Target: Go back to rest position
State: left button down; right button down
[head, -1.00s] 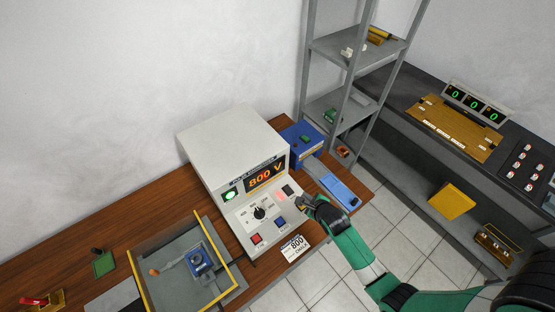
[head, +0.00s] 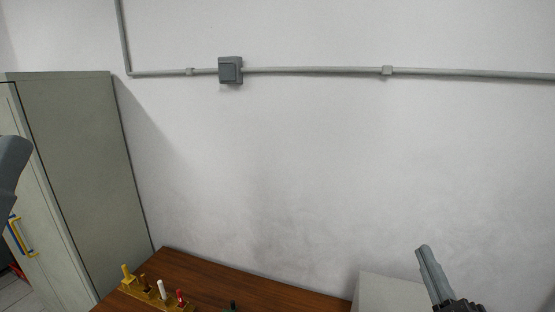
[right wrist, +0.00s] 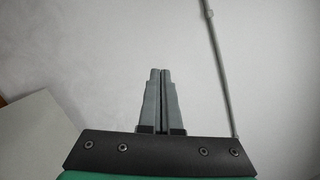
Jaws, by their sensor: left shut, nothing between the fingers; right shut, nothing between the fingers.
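My right gripper (head: 425,252) points upward at the lower right of the head view, in front of the wall. Its two grey fingers are together with nothing between them, as the right wrist view (right wrist: 160,75) also shows. My left gripper (head: 14,160) is cut off at the left edge of the head view, in front of the cabinet; it is shut, with no object seen at it.
A wooden bench (head: 250,290) runs along the bottom, with a yellow rack (head: 150,295) of several small pieces. A pale box (head: 385,290) stands by my right gripper. A grey cabinet (head: 80,180) is at left. A switch box (head: 230,70) and conduit are on the wall.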

jog(key=s+a+r+n+t+y, duration=0.2)
jog(key=s+a+r+n+t, duration=0.2)
jog(key=s+r+n, duration=0.6)
jog(key=s+a+r+n+t+y, duration=0.35)
jog(key=s+r+n, duration=0.25)
jog(key=r+n, duration=0.8)
notch_tip(320, 180, up, 12)
jog(key=n+p, duration=0.1)
jog(key=p, duration=1.1)
jog(key=shift+a+n+h+p, duration=0.15)
jog(key=shift+n+h+p, duration=0.15)
jog(key=shift+h, duration=0.05)
jog(key=shift+s+r, duration=0.1)
notch_tip(320, 180, down, 37)
jog(key=b, duration=3.7)
